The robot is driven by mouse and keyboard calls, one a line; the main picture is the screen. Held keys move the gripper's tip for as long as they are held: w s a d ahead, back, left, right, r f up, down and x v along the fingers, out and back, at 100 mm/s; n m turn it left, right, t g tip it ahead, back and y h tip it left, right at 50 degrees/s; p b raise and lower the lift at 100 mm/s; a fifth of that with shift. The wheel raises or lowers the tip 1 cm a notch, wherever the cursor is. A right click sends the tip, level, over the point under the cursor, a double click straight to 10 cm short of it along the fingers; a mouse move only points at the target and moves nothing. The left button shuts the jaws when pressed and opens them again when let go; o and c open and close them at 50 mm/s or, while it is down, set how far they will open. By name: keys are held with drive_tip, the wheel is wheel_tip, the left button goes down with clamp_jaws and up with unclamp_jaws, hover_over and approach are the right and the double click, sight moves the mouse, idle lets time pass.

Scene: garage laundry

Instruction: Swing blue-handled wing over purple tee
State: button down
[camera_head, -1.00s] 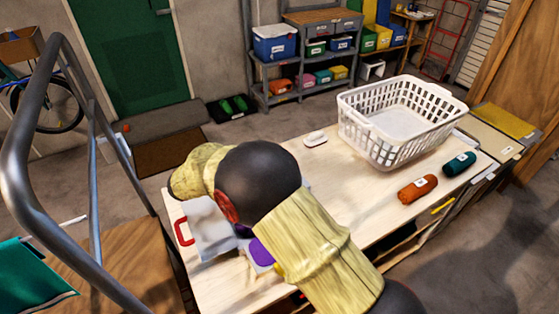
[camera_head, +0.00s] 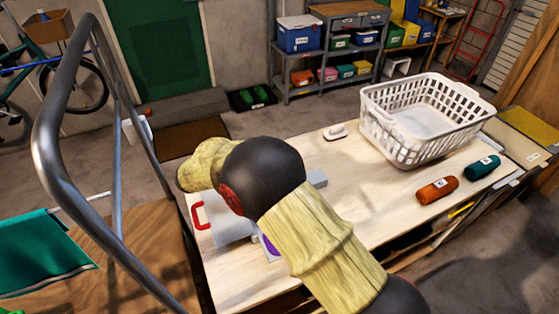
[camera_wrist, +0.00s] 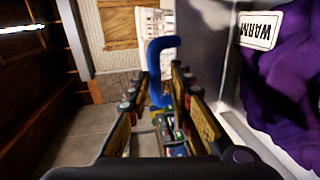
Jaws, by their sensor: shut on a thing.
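The blue handle (camera_wrist: 160,60) of the wing stands between my gripper's fingers (camera_wrist: 155,88) in the wrist view, and my gripper is shut on it. A grey panel (camera_wrist: 208,45) lies just right of the handle. The purple tee (camera_wrist: 285,90), with a white "WARM" label, is at the right of that view. In the head view a sliver of purple tee (camera_head: 270,248) shows beside my arm, on the pale folding board (camera_head: 232,231). A red handle (camera_head: 199,215) is at the board's left edge. My arm hides my gripper and the blue handle there.
The wooden table (camera_head: 345,185) has clear room right of my arm. It holds a white basket (camera_head: 420,130), an orange roll (camera_head: 437,189), a teal roll (camera_head: 482,167) and a small white object (camera_head: 336,132). A metal rail (camera_head: 50,140) stands at left.

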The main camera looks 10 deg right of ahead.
drive_tip(key=c, duration=2.1)
unclamp_jaws()
drive_tip(key=shift+s+d+f, duration=0.2)
drive_tip(key=shift+f, duration=0.45)
drive_tip(key=shift+s+d+f, duration=0.15)
drive_tip(key=shift+f, duration=0.45)
drive_tip(key=o, duration=0.3)
drive_tip(key=shift+w+d, duration=0.1)
drive_tip(key=shift+w, duration=0.1)
drive_tip(key=shift+c, duration=0.6)
drive_tip(key=shift+a, duration=0.35)
drive_tip(key=shift+c, duration=0.2)
drive_tip(key=v, duration=0.8)
drive_tip(key=r+v, duration=0.1)
drive_tip(key=v, duration=0.3)
drive_tip(key=shift+w, duration=0.25)
drive_tip(key=shift+c, duration=0.6)
drive_tip(key=shift+d, duration=0.1)
